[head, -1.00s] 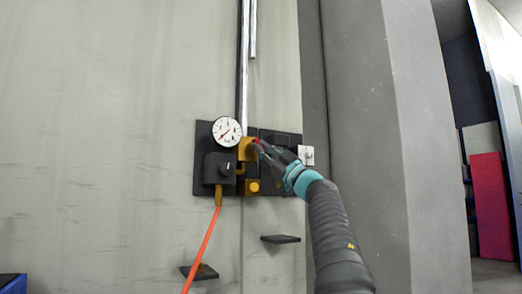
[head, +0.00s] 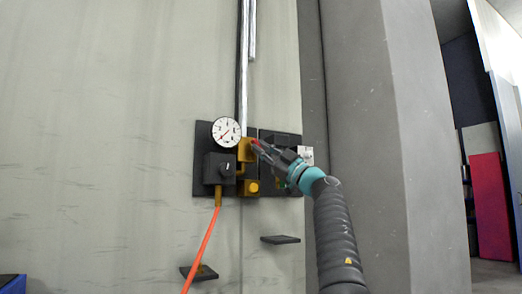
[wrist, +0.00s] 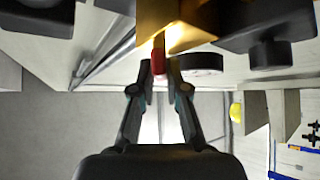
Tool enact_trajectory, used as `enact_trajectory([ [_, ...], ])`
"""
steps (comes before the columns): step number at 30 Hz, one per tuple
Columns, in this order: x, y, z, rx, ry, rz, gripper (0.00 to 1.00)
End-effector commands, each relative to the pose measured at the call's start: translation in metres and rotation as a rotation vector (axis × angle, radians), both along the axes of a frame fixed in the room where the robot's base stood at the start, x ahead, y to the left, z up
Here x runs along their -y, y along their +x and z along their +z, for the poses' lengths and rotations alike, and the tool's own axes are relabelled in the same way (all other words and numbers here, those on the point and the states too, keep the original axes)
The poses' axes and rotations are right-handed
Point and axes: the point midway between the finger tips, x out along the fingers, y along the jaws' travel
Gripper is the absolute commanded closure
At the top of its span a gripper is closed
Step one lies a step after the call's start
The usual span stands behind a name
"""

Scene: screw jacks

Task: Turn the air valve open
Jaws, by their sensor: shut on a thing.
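The air valve is a brass-yellow block (head: 245,150) on a dark wall plate, below a round white gauge (head: 226,131). Its small red handle (head: 255,142) shows at the block's right side. In the wrist view the red handle (wrist: 158,60) sits between my fingertips, against the brass block (wrist: 178,22). My gripper (head: 258,147) is shut on the red handle, reaching in from the right; it also shows in the wrist view (wrist: 158,76). The fingers hide part of the handle.
A dark box with a knob (head: 219,169) sits left of the valve, with an orange hose (head: 203,250) hanging below. A yellow button (head: 251,187) is under the valve. Small dark shelves (head: 280,239) jut from the wall. A grey pillar (head: 370,130) stands right.

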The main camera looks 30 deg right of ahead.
Motion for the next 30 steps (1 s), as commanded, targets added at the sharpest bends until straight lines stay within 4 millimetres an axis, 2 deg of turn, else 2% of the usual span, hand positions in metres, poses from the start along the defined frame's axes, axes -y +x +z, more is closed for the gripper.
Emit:
enact_trajectory([
  [14,-0.0025,-0.0019,0.0000,0.001,-0.008,0.003,1.00],
  [15,-0.0027,-0.0021,-0.0001,0.001,-0.008,0.002,0.77],
  [17,-0.0030,-0.0026,0.0007,0.003,-0.007,0.004,0.62],
  [30,0.0004,-0.0018,-0.0008,-0.002,-0.005,0.001,0.61],
])
